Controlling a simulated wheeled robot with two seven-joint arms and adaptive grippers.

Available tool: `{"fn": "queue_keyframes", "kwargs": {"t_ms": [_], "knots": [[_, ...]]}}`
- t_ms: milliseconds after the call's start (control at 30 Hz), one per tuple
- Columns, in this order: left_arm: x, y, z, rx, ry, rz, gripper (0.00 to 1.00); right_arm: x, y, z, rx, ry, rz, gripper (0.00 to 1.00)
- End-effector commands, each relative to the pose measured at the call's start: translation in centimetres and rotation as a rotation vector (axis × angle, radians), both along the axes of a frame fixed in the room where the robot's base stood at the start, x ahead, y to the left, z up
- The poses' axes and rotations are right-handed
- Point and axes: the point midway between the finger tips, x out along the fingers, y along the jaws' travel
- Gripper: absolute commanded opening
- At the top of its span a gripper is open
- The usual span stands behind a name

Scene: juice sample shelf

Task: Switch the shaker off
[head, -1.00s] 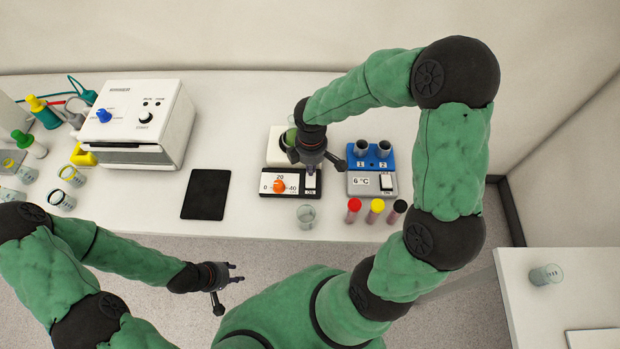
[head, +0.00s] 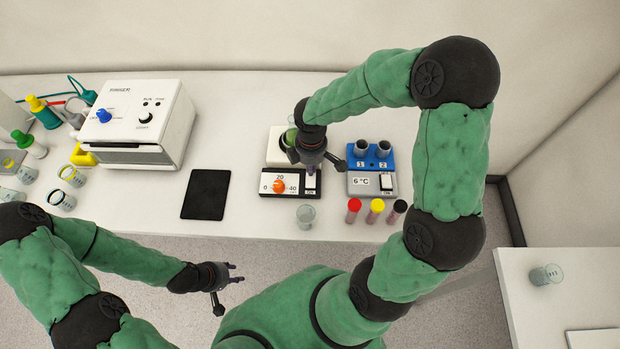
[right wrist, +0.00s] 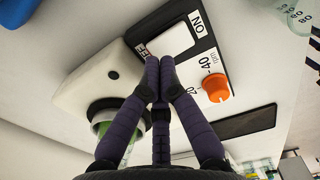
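The shaker has a white body (head: 276,150), a black front panel with an orange knob (head: 279,186), and a white rocker switch (head: 311,183) marked ON and OFF. The switch shows larger in the right wrist view (right wrist: 165,43). My right gripper (right wrist: 160,92) has its fingers drawn together, empty. The fingertips are at the OFF end of the switch; I cannot tell whether they touch it. The gripper hides part of the shaker in the head view. A vessel with green contents (right wrist: 118,140) sits in the shaker's black holder. My left gripper (head: 232,285) is open and empty, in front of the table.
A blue-and-grey block labelled 6 °C (head: 360,184) stands right of the shaker. A clear beaker (head: 306,216) and capped tubes (head: 375,210) stand along the front edge. A black pad (head: 206,194) and a white device (head: 140,120) are to the left.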

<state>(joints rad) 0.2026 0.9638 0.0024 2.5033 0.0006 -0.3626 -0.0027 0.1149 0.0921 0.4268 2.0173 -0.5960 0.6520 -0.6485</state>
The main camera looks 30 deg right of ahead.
Motion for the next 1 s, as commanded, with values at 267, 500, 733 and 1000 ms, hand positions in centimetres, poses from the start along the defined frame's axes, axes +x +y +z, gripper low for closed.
{"fn": "queue_keyframes", "kwargs": {"t_ms": [267, 500, 733, 1000], "knots": [[0.0, 0.0, -0.3, 0.000, 0.000, 0.000, 0.40, 0.0, 0.0, -0.4, 0.000, 0.000, 0.000, 0.00], [0.0, 0.0, -0.5, 0.000, 0.000, 0.000, 0.40, 0.0, 0.0, -0.7, 0.000, 0.000, 0.000, 0.00], [0.0, 0.0, -0.8, 0.000, 0.000, 0.000, 0.40, 0.0, 0.0, -1.0, 0.000, 0.000, 0.000, 0.00], [0.0, 0.0, -1.0, 0.000, 0.000, 0.000, 0.40, 0.0, 0.0, -1.4, 0.000, 0.000, 0.000, 0.00]]}}
